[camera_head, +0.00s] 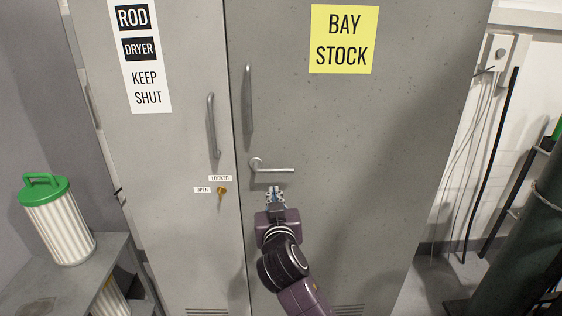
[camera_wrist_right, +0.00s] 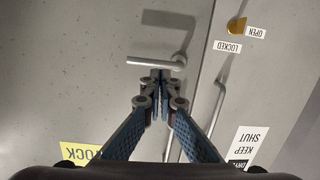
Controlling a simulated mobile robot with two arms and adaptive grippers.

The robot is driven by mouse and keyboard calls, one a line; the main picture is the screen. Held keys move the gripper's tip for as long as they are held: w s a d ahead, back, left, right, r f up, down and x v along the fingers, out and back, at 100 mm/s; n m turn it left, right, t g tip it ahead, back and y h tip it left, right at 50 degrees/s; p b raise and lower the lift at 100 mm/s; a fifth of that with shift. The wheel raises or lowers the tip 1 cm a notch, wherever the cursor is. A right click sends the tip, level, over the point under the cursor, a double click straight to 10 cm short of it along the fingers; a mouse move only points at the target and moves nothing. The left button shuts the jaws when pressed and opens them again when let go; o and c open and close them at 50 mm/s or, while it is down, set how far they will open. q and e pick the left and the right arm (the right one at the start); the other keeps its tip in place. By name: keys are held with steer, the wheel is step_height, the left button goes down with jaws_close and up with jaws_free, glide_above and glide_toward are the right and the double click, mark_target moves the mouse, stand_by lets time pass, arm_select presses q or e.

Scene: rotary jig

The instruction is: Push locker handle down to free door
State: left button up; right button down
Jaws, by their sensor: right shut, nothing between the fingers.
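The grey locker has a right door (camera_head: 330,120) marked BAY STOCK. Its silver lever handle (camera_head: 272,168) sits level, its free end pointing right in the head view. It also shows in the wrist view (camera_wrist_right: 150,61), level there too, with its shadow on the door. My right gripper (camera_head: 275,189) is shut and empty, its tips just below the lever in the head view. In the wrist view its tips (camera_wrist_right: 160,76) lie close to the lever; I cannot tell whether they touch it. The right door looks closed. My left gripper is out of view.
Two vertical pull bars (camera_head: 213,126) (camera_head: 248,100) flank the door seam. A green-lidded striped canister (camera_head: 58,222) stands on a shelf at left. Cables and a dark cylinder (camera_head: 520,250) are at right.

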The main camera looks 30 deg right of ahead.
step_height(320, 180, up, 6)
steer(key=s+d+m+h, duration=0.1)
steer(key=s, duration=0.1)
steer(key=shift+d+m, duration=0.15)
steer(key=shift+m, duration=0.15)
steer(key=shift+w+r, duration=0.1)
steer(key=shift+w, duration=0.05)
steer(key=p, duration=0.4)
glide_above(281, 169)
steer(key=v, duration=0.3)
steer(key=shift+t, duration=0.3)
steer(key=shift+w+d+f, duration=0.1)
steer(key=shift+w+f, duration=0.05)
steer(key=shift+f, duration=2.25)
